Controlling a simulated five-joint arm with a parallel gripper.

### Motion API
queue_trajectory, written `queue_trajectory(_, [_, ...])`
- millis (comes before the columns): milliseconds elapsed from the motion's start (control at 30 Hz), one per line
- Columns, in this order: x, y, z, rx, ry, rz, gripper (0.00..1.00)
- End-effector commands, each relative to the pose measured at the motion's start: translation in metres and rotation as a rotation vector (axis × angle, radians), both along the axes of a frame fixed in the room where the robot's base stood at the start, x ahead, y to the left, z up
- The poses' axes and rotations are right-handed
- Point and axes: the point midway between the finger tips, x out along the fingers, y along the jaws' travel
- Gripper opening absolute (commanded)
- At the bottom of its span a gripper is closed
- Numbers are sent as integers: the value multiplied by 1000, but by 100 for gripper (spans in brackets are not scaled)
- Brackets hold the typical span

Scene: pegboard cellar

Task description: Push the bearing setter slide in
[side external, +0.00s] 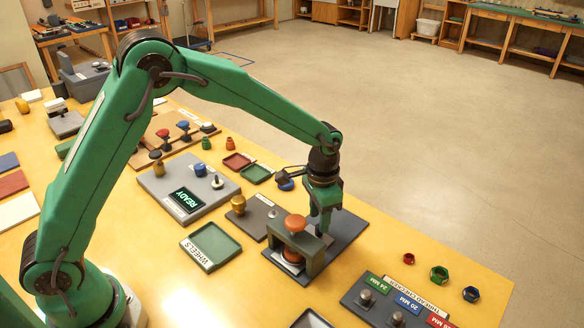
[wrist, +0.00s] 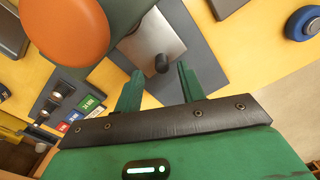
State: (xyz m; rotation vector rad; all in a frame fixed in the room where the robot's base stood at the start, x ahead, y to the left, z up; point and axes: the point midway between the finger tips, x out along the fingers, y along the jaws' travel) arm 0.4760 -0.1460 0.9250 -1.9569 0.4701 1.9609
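The bearing setter (side external: 313,257) is a grey frame with an orange knob (side external: 296,222) on top, standing on a dark base plate (side external: 345,236). The orange knob also shows large in the wrist view (wrist: 66,28). A silver slide plate (wrist: 152,42) with a small dark upright knob (wrist: 162,63) lies on the base in the wrist view. My gripper (side external: 322,230) points down just behind the frame. In the wrist view my gripper (wrist: 159,76) is open, its two green fingers apart with the dark knob showing between them. Whether a finger touches the knob I cannot tell.
A green WHEELS tray (side external: 211,246) and a grey box with a READY display (side external: 187,199) stand left of the setter. A thread checker board (side external: 390,304) and loose nuts (side external: 439,273) lie at the right. A blue ring (wrist: 303,22) is near the base plate.

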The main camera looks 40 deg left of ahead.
Motion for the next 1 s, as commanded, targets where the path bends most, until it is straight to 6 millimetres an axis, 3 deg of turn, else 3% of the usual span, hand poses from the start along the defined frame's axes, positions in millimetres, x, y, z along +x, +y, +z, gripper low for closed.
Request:
queue_trajectory(300, [0,0,37,0,-1,-1,40])
queue_trajectory(833, [-1,1,45,0,-1,1,40])
queue_trajectory(1000, [-5,6,56,-5,-16,14,40])
